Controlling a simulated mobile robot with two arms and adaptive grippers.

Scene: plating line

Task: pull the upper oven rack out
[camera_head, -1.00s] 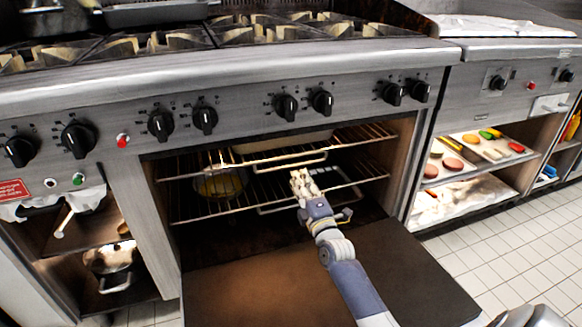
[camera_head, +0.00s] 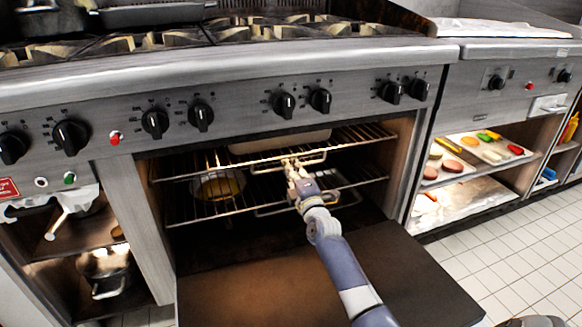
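The upper oven rack (camera_head: 352,139) is a wire shelf inside the open oven, with a wire handle loop (camera_head: 262,169) at its front. A pale tray (camera_head: 280,143) sits on it. The lower rack (camera_head: 225,210) lies beneath and a round pan (camera_head: 218,184) with yellow contents shows there. My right gripper (camera_head: 291,164) reaches in over the lowered oven door, its fingertips at the upper rack's handle loop. The fingers are small here, and I cannot tell whether they are closed on the wire. My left gripper is not in view.
The oven door (camera_head: 250,284) is folded down flat in front of the opening. Control knobs line the panel above. A pot (camera_head: 106,272) stands in the left cubby. Trays of food (camera_head: 490,149) sit on shelves at right.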

